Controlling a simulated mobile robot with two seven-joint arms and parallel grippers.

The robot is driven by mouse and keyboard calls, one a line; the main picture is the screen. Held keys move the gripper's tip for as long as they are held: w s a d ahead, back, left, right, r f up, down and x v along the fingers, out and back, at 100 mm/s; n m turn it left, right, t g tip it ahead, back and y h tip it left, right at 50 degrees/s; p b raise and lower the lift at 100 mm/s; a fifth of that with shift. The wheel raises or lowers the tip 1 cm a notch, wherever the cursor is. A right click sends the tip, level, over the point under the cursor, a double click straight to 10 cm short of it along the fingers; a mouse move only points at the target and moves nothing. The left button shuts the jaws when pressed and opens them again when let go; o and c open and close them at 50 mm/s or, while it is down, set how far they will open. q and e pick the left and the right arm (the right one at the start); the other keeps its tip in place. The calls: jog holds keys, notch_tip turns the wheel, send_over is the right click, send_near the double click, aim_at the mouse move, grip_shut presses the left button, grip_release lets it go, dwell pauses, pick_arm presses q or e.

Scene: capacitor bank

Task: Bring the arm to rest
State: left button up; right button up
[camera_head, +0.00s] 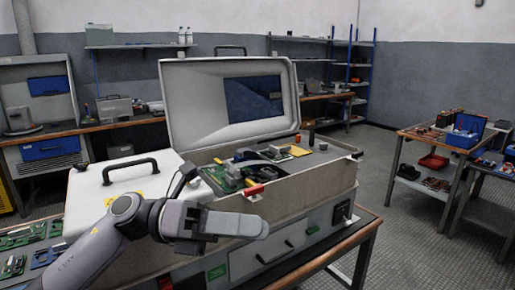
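My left arm comes in from the lower left, and its gripper (238,224) points to the right, level, in front of the open case. I see its fingers side-on, one behind the other, so any gap between them is hidden. Nothing shows held in it. The open grey-white case (305,190) stands on the bench behind the gripper, with its lid (200,105) raised. Circuit boards (225,178) and a red-handled part (254,190) are in its top opening. My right gripper is out of view.
A white cover with a black handle (130,165) adjoins the case on the left. Loose boards (22,237) lie at the bench's left end. Shelves and benches line the back wall. A table with a blue bin (465,133) stands right, with open floor (385,215) between.

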pick_arm(q)
jog(key=w+a+f+n+t+y+p, duration=0.1)
jog(key=a+f+n+t+y, duration=0.25)
jog(key=f+n+t, duration=0.6)
jog(key=w+a+f+n+t+y+p, duration=0.15)
jog(key=a+n+t, duration=0.3)
jog(key=n, duration=0.95)
jog(key=a+f+n+t+y+p, duration=0.1)
jog(key=a+f+n+t+y, duration=0.25)
jog(key=f+n+t, duration=0.65)
jog(key=s+a+f+n+g+y, duration=0.3)
jog(key=s+f+n, duration=0.3)
jog(key=s+f, duration=0.2)
jog(key=s+a+f+n+g+y+p, duration=0.1)
jog(key=s+a+f+n+g+y, duration=0.3)
jog(key=s+f+n+g, duration=0.2)
jog(key=shift+s+f+y, duration=0.35)
jog(key=shift+s+f, duration=0.55)
jog(key=shift+s, duration=0.35)
